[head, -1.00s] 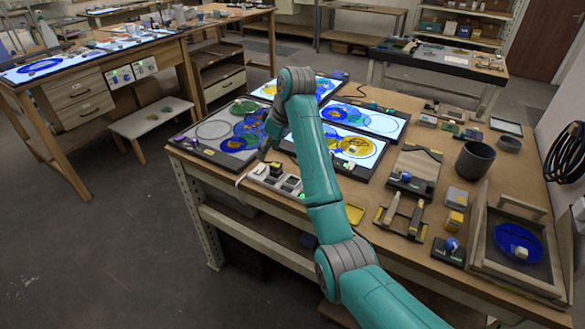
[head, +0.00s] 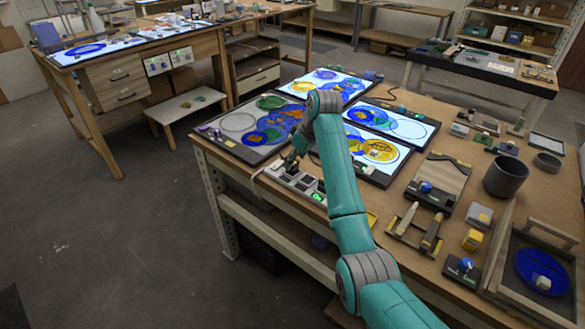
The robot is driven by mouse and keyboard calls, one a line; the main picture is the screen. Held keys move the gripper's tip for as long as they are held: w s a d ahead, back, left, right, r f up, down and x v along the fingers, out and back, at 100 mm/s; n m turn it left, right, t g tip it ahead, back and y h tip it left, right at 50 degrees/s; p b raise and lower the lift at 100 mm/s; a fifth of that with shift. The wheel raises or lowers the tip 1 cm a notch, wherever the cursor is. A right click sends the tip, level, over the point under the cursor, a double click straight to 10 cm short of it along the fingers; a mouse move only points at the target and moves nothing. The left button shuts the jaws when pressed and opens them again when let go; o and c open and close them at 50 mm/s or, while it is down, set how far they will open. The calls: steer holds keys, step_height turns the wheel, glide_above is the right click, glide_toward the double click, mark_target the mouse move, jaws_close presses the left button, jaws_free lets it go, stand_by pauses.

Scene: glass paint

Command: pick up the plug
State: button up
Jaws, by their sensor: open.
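A grey-white power strip (head: 308,188) lies along the near left edge of the wooden workbench, with several sockets and a green light. A pale cable (head: 257,172) leaves its left end. My gripper (head: 290,164) is small and dark in the head view, pointing down over the left part of the strip. It is open. I cannot make out the plug for certain; dark shapes at the strip blend with the fingers. Whether the fingers touch anything is not clear.
Lit panels with coloured glass discs (head: 377,121) lie behind the strip. A dark grey pot (head: 505,177), a wooden tool rack (head: 416,231) and a tray with a blue disc (head: 541,270) stand to the right. Open floor (head: 130,240) lies to the left.

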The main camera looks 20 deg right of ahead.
steer(key=shift+x, duration=1.6)
jaws_close()
steer(key=shift+r, duration=0.15)
step_height(320, 180, up, 15)
steer(key=shift+f, duration=0.25)
